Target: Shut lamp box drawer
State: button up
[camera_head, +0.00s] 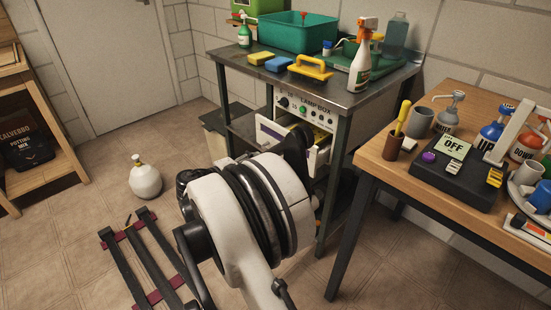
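The lamp box (312,111) is a pale panel with knobs and the words LAMP BOX, set under the top of the dark metal bench. Its drawer (319,157) stands pulled out below the panel, with its right front corner and left part (268,131) showing. Small coloured items show inside the drawer. My white and black arm covers the middle of the drawer.
The bench top (345,96) holds a green tub (296,35), sponges, a yellow-handled brush and a spray bottle (361,70). A wooden table (383,166) with a dark OFF box (452,183) stands close on the right. A white sprayer (145,180) stands on the open floor at left.

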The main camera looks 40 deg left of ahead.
jog(key=b+x, duration=0.2)
jog(key=x, duration=0.7)
jog(key=shift+w, duration=0.15)
grip_shut()
